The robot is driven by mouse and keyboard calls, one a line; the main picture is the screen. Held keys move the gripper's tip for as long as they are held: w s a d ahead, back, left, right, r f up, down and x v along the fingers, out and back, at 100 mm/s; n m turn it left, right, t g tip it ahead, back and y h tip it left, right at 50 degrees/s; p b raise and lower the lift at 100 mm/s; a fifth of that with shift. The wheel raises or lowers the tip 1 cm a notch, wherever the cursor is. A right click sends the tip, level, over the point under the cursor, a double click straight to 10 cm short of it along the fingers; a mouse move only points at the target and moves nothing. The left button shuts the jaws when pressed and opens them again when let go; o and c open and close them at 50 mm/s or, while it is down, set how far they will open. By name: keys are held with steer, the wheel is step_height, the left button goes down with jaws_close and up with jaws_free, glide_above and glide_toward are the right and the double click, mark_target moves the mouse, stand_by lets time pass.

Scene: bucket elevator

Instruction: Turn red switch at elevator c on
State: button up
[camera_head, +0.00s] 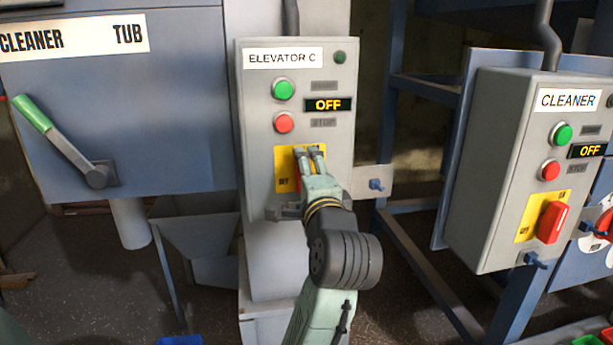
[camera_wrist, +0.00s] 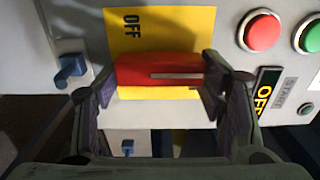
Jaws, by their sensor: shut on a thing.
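The grey box labelled Elevator C (camera_head: 297,80) stands in the middle of the head view, with a yellow plate (camera_head: 282,167) low on its front. My gripper (camera_head: 311,152) is at that plate and covers most of the red switch there. In the wrist view the red switch (camera_wrist: 160,70) lies between the two fingers of my gripper (camera_wrist: 158,85), which are shut on it. The word OFF shows on the yellow plate (camera_wrist: 170,25) beside the switch. The box's display (camera_head: 329,104) reads OFF.
The box has a green button (camera_head: 283,89) and a red button (camera_head: 284,123) above the switch. A Cleaner box (camera_head: 515,130) with its own red switch (camera_head: 552,222) stands at right. A green-handled lever (camera_head: 62,143) is on the blue panel at left.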

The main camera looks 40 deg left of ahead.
steer(key=o, duration=1.2)
steer(key=shift+c, duration=0.2)
